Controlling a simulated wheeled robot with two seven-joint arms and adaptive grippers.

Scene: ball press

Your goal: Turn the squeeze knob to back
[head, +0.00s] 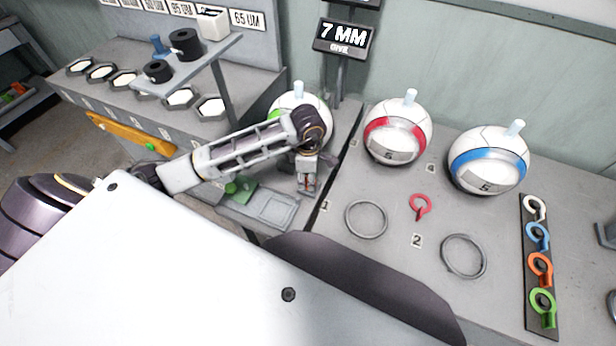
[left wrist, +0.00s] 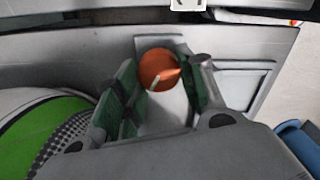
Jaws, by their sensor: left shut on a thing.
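An orange round knob (left wrist: 158,67) with a pale pointer mark shows between the fingers in the left wrist view. It is the likely squeeze knob; in the head view the gripper hides it. My left gripper (head: 307,187) reaches down over the grey bench in front of the green-banded ball (head: 287,100). In the left wrist view my left gripper (left wrist: 162,95) has its green-padded fingers on both sides of the knob, shut on it. The green-banded ball also shows at the left of that view (left wrist: 40,140). My right gripper is not in view.
A red-banded ball (head: 398,132) and a blue-banded ball (head: 488,160) stand to the right. Two grey rings (head: 347,222) and a red tag (head: 420,207) lie before them. A dark strip (head: 527,275) holds several coloured tags. A sign (head: 343,37) reads "7 MM GIVE".

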